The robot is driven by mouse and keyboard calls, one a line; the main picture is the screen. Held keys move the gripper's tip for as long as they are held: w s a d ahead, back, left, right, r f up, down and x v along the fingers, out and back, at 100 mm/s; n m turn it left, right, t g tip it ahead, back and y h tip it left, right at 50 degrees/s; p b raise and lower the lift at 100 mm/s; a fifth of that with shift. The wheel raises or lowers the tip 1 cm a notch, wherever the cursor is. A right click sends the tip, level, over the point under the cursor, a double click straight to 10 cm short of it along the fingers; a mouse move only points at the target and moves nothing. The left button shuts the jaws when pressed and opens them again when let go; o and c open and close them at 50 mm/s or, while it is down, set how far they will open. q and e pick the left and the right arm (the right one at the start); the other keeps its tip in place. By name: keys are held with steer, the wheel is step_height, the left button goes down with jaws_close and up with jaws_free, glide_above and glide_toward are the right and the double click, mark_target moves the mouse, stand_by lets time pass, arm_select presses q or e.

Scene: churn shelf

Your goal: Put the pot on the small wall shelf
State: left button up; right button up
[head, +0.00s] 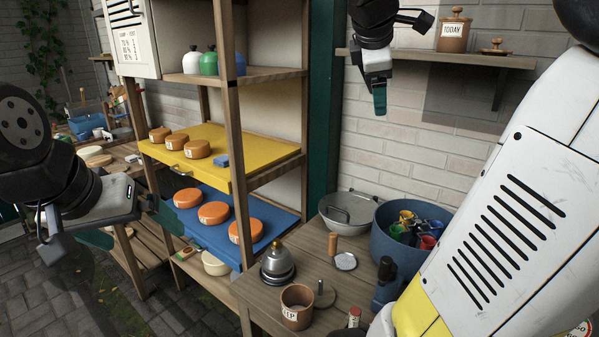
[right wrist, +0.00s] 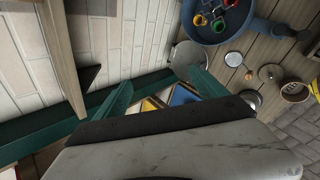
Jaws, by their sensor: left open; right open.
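A brown lidded pot labelled TODAY (head: 453,36) stands upright on the small wall shelf (head: 440,59) at the upper right of the head view. A second brown pot, open and labelled (head: 297,307), stands on the wooden table; it also shows in the right wrist view (right wrist: 294,91).
A small brown knobbed lid (head: 495,47) lies on the wall shelf. The table (head: 262,303) holds a grey bell-like item (head: 278,264), a knobbed disc (head: 321,297), a metal pan (head: 348,209) and a blue tub (head: 380,218) of coloured cups. The rack (head: 234,190) bears orange cheeses.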

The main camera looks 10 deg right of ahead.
steer(key=s+a+f+m+y, duration=0.7)
steer(key=s+a+f+m, duration=0.5)
steer(key=s+a+f, duration=0.3)
steer(key=a+f, duration=0.2)
steer(key=a, duration=0.1)
steer(key=shift+a+f+m, duration=0.25)
steer(key=shift+f+m, duration=0.15)
